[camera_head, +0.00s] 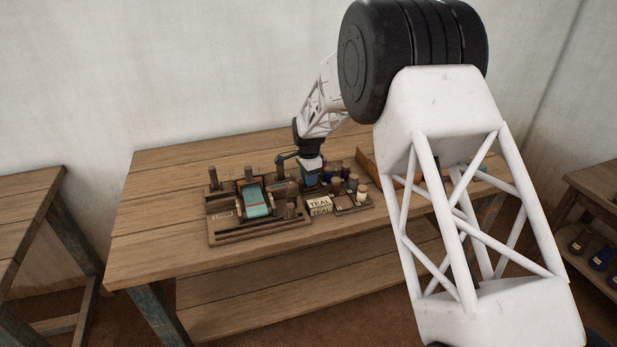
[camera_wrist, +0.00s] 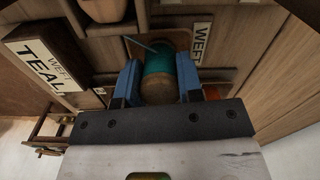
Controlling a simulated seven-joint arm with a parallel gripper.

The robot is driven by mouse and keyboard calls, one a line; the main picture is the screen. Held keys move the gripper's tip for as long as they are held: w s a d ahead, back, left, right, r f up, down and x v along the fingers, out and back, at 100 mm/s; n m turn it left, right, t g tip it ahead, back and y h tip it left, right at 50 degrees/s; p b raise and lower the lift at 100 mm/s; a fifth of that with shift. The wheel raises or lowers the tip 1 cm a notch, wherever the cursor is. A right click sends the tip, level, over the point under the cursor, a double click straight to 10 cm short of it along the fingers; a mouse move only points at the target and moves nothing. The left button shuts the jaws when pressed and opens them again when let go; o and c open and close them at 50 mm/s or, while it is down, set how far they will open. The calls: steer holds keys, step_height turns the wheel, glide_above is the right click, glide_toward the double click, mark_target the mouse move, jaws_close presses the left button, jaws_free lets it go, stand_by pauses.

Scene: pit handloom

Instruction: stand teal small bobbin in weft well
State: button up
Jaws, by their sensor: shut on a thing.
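My gripper (camera_wrist: 163,85) is shut on the teal small bobbin (camera_wrist: 170,62), with a blue finger on each side of it. The bobbin shows teal thread and a tan wooden end facing the wrist camera. Beyond it in the wrist view is a wooden recess (camera_wrist: 180,38) beside a label reading WEFT (camera_wrist: 202,42). The bobbin covers part of this recess, so I cannot tell how deep it sits in it. In the head view my gripper (camera_head: 311,178) points down at the back right of the small loom (camera_head: 255,229); the bobbin cannot be made out there.
A TEAL card (camera_head: 319,204) stands in front of a rack of several bobbins (camera_head: 350,190), close to the right of my gripper. The card also shows in the wrist view (camera_wrist: 40,65). A teal cloth (camera_head: 256,200) lies on the loom. The table's left side (camera_head: 160,220) is clear.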

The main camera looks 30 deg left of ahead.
steer(key=shift+f, duration=0.15)
steer(key=o, duration=0.9)
step_height(320, 180, up, 12)
stand_by(0.6)
stand_by(0.7)
